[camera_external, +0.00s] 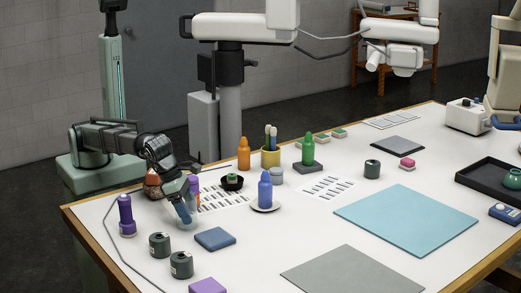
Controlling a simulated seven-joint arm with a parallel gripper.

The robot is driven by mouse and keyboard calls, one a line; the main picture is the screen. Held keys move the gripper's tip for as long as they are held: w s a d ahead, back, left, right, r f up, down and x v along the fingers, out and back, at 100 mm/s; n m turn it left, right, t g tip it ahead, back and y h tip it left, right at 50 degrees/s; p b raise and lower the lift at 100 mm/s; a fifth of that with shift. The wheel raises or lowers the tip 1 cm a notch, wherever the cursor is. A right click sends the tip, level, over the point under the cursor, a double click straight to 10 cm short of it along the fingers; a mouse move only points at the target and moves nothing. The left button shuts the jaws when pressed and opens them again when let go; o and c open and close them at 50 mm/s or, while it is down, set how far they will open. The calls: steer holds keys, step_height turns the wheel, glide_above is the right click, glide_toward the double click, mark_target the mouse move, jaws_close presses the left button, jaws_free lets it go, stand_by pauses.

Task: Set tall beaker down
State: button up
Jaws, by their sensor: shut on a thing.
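The tall beaker (185,221) appears as a pale, see-through vessel at the left part of the table, with blue showing at it. My gripper (184,205) reaches down over it from the upper left and is shut on it. The fingers and wrist hide much of the beaker's upper part. It looks roughly upright and low, close to the white tabletop. I cannot tell whether its base touches the table.
Close by stand a purple bottle (126,216), dark jars (159,245) and (181,265), a flat blue block (215,239) and a small black dish (231,183). A blue bottle (265,190) stands on a white saucer. A teal mat (405,225) lies farther right.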

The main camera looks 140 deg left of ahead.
steer(key=shift+f, duration=0.35)
steer(key=o, duration=1.1)
steer(key=shift+c, duration=0.2)
steer(key=shift+r, duration=0.15)
steer(key=v, duration=1.2)
